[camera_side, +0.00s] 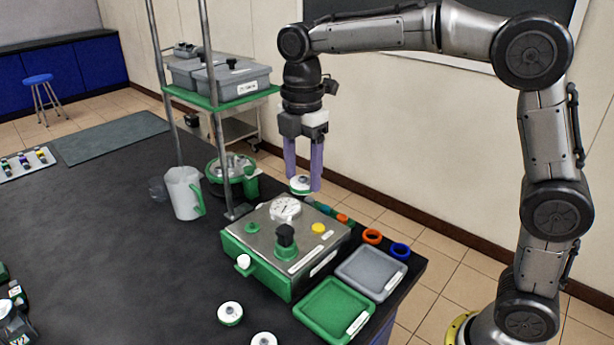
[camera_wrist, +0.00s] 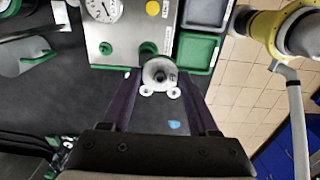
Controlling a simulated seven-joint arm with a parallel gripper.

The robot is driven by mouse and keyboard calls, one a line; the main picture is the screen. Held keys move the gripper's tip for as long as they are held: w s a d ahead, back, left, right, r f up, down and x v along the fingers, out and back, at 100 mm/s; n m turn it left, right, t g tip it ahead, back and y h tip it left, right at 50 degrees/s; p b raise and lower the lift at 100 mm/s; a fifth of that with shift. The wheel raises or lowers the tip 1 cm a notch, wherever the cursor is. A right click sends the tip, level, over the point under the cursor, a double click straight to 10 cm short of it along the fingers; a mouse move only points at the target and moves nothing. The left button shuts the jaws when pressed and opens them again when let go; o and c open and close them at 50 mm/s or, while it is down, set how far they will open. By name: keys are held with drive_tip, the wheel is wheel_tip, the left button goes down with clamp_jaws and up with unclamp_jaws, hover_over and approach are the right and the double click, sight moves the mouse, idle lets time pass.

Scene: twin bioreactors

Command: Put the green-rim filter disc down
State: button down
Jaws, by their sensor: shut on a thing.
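My gripper (camera_side: 302,188) is shut on a white disc with a green rim (camera_side: 300,184), held between its two purple fingers. In the side view it hangs in the air near the back of the green and steel bioreactor box (camera_side: 262,262). In the wrist view the held disc (camera_wrist: 159,73) sits between the fingertips (camera_wrist: 160,78). Two more white discs stand on the dark bench in front of the box: one with a green rim (camera_side: 230,313) and one (camera_side: 264,339) cut by the lower picture edge, its rim colour unclear.
A green tray (camera_side: 313,318) and a grey tray (camera_side: 345,278) lie right of the box. An orange ring (camera_side: 372,236) and a blue ring (camera_side: 400,251) lie behind them. A shelf post (camera_side: 222,150) and a jug (camera_side: 184,195) stand left of my gripper. The bench's left middle is clear.

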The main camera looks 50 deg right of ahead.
drive_tip(key=shift+w, duration=0.15)
drive_tip(key=s+d+f, duration=0.3)
drive_tip(key=s, duration=0.6)
drive_tip(key=s+d+f, duration=0.2)
drive_tip(key=s+f, duration=0.2)
drive_tip(key=s, duration=0.4)
drive_tip(key=s+d+f, duration=0.3)
drive_tip(key=s, duration=0.6)
hover_over(371, 273)
wheel_tip(371, 273, down, 9)
drive_tip(key=shift+s, duration=0.15)
drive_tip(key=shift+w+f, duration=0.2)
drive_tip(key=shift+f, duration=1.55)
drive_tip(key=shift+f, duration=0.1)
drive_tip(key=shift+c, duration=0.8)
unclamp_jaws()
